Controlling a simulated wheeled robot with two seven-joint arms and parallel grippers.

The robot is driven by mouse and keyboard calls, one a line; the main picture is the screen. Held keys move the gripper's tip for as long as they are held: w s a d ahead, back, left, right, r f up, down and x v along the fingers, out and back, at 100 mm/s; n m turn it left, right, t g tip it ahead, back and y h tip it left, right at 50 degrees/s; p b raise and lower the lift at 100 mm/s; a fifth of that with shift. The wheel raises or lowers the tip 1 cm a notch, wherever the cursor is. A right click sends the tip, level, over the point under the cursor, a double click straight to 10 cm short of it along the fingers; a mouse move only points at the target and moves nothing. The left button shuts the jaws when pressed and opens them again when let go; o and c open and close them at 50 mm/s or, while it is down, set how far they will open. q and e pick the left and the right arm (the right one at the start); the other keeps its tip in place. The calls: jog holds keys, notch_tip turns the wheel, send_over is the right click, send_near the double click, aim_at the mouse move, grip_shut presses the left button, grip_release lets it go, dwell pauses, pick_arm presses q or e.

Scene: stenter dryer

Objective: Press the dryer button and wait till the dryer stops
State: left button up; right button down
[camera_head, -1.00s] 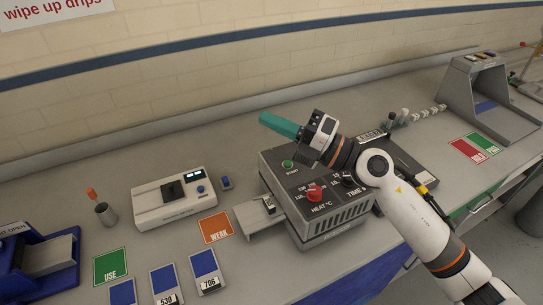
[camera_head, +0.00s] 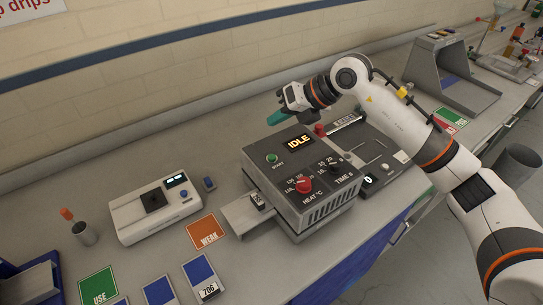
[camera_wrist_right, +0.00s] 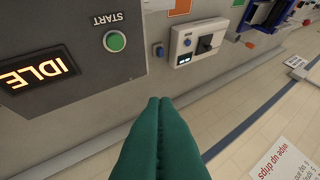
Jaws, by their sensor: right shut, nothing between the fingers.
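The dryer (camera_head: 310,190) is a grey box in the middle of the bench. Its display (camera_head: 299,142) reads IDLE in lit letters, also readable upside down in the right wrist view (camera_wrist_right: 38,74). The green START button (camera_head: 272,158) is on its top panel and shows in the right wrist view (camera_wrist_right: 115,41). A red HEAT knob (camera_head: 304,185) and a black TIME knob (camera_head: 332,165) sit in front. My right gripper (camera_head: 274,120) has green fingers, shut and empty, above the dryer's back edge. In the right wrist view its fingertips (camera_wrist_right: 160,100) are apart from the button. My left gripper is not in view.
A tray (camera_head: 245,214) sticks out of the dryer's left side. A white device (camera_head: 154,207) stands to the left, near an orange card (camera_head: 208,232). A flat grey device (camera_head: 368,150) sits to the right. The wall is close behind.

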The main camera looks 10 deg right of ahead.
jog(key=b, duration=0.5)
send_near(268, 156)
jog(key=shift+w+a+r+x, duration=0.1)
jog(key=shift+r+x, duration=0.05)
jog(key=shift+x, duration=0.75)
jog(key=shift+w+a+r+x, duration=0.1)
jog(key=shift+r+x, duration=0.05)
jog(key=shift+x, duration=0.75)
jog(key=shift+w+a+r+x, duration=0.1)
jog(key=shift+r+x, duration=0.05)
jog(key=shift+x, duration=0.75)
jog(key=shift+f, duration=0.1)
jog(key=shift+f+b, duration=0.3)
jog(key=shift+b, duration=0.2)
jog(key=shift+f+b, duration=0.4)
jog(key=shift+f, duration=0.1)
jog(key=shift+r, duration=0.1)
jog(key=shift+r+p, duration=0.55)
jog(key=shift+r, duration=0.3)
